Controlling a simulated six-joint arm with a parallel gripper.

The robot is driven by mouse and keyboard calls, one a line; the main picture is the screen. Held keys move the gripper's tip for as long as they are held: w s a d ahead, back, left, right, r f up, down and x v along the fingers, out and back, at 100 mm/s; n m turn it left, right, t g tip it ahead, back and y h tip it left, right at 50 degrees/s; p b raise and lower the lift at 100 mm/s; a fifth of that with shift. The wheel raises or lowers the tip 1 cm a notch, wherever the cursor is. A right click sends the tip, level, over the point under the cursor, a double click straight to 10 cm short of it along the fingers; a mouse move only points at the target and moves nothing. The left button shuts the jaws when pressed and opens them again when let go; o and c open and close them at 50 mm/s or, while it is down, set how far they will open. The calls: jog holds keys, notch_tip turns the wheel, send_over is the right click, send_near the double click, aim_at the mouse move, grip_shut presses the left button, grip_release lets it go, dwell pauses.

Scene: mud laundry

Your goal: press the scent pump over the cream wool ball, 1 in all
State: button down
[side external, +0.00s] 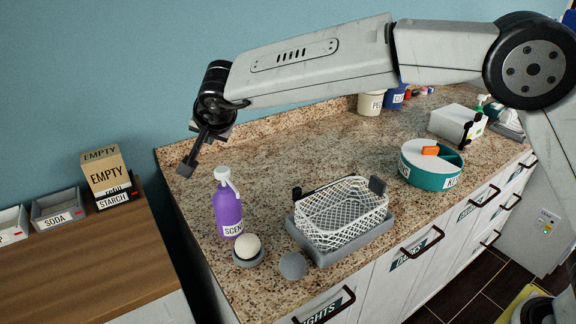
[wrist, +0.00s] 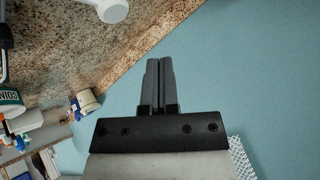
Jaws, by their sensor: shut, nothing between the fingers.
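The scent pump is a purple bottle (side external: 228,208) with a white pump head (side external: 223,174), standing upright on the granite counter in the side view. Part of a white pump head (wrist: 112,10) shows at the top edge of the wrist view. The cream wool ball (side external: 247,245) rests in a small grey holder (side external: 250,260) just in front of the bottle. My gripper (side external: 186,169) is above the counter's left end, to the left of the pump head and apart from it. In the wrist view its fingers (wrist: 160,65) are together with nothing between them.
A white wire basket (side external: 342,214) on a grey base stands right of the ball, with a grey disc (side external: 292,265) beside it. A teal round container (side external: 430,172) stands farther right. A lower wooden surface with labelled boxes (side external: 58,209) is at left. The counter behind the bottle is clear.

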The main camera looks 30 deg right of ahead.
aim_at(221, 170)
jog(key=shift+w+d+r+t+y, duration=0.1)
jog(key=shift+d+r+t+y, duration=0.3)
jog(key=shift+r, duration=0.5)
jog(key=shift+w+d+r+t+y, duration=0.1)
jog(key=shift+d+r+y, duration=0.2)
jog(key=shift+d+r, duration=0.4)
jog(key=shift+a, duration=0.15)
jog(key=shift+f, duration=4.25)
jog(key=shift+f, duration=0.15)
jog(key=shift+f, duration=0.3)
jog(key=shift+s+f, duration=0.1)
jog(key=shift+f, duration=1)
jog(key=shift+r, duration=1.5)
